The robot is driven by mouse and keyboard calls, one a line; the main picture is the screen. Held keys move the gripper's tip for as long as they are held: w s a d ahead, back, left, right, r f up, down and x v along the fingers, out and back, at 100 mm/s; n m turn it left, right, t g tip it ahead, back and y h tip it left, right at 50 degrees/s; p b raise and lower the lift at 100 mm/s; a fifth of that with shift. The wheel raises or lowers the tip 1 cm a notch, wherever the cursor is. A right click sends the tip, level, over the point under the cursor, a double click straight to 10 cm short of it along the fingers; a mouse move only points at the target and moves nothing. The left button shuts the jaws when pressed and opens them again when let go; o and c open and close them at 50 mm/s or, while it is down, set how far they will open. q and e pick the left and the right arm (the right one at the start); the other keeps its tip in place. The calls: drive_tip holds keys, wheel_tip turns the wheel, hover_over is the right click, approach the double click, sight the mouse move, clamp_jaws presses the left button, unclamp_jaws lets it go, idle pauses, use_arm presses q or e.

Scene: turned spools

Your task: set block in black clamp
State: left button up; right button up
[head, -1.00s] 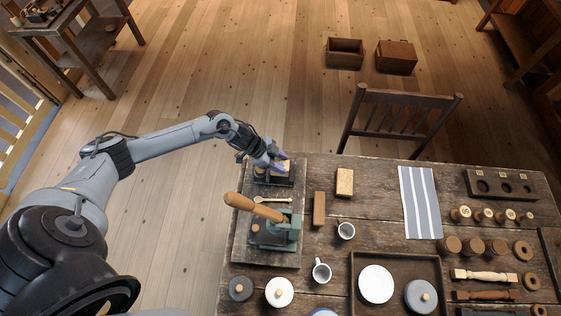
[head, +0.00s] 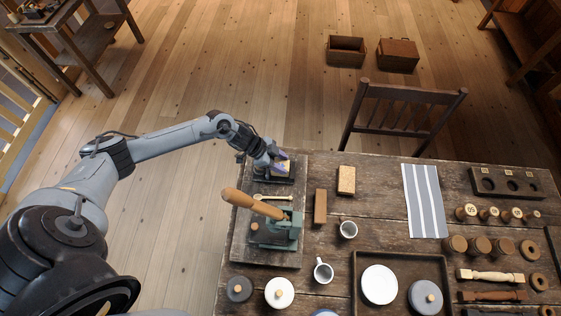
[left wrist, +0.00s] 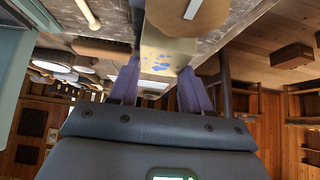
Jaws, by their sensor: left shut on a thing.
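My left gripper (head: 279,163) is at the far left corner of the table, shut on a pale block (head: 281,169). In the left wrist view the block (left wrist: 165,58) shows blue spots on its face between the two purple fingers. The black clamp (head: 268,180) lies on the dark board right under the gripper. The block is at the clamp, but the gripper hides part of it. I cannot tell whether the block rests on the clamp or is just above it. My right gripper is not in view.
A green press (head: 285,235) with a long wooden handle (head: 250,205) stands on the same board, nearer me.

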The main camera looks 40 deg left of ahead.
use_arm(q)
drive_tip(key=shift+f+b, duration=0.3)
drive_tip(key=shift+f, duration=0.2)
drive_tip(key=o, duration=1.3)
